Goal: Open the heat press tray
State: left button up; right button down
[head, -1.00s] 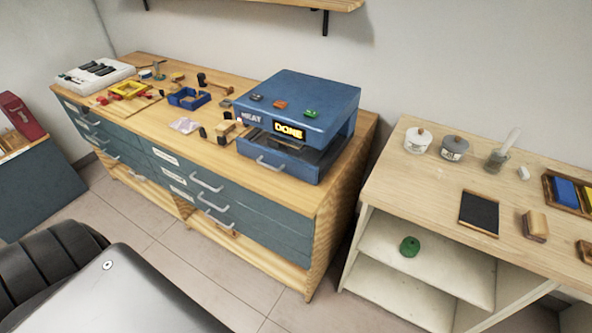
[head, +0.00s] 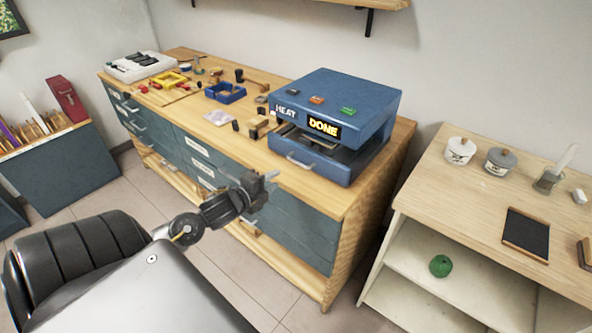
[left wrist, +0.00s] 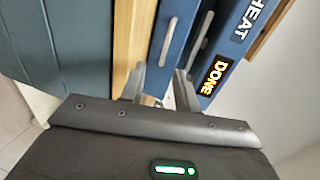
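The blue heat press (head: 345,100) stands at the right end of the wooden workbench, its display reading DONE. Its tray (head: 325,167) is the low blue front part with a pale bar handle (head: 301,162); it appears pushed in, below a dark gap. My left gripper (head: 262,180) is in front of the bench, below and to the left of the handle, apart from it. In the left wrist view, its two fingers (left wrist: 160,86) are spread with nothing between them, and the tray handle (left wrist: 168,42) lies ahead of them. My right gripper is not in view.
Bench drawers (head: 205,160) with handles lie below the worktop. Small blocks (head: 258,127) and a blue bin (head: 225,92) sit left of the press. A pale table (head: 455,195) with jars stands to the right, beyond a narrow gap.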

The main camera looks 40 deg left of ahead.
aim_at(299, 164)
pick_arm(q)
jog(key=x, duration=0.3)
jog(key=p+x, duration=0.1)
jog(key=x, duration=0.3)
jog(key=r+p+x, duration=0.1)
jog(key=x, duration=0.2)
jog(key=shift+w+d, duration=0.3)
jog(key=shift+w, duration=0.15)
grip_shut()
jog(key=shift+f, duration=0.1)
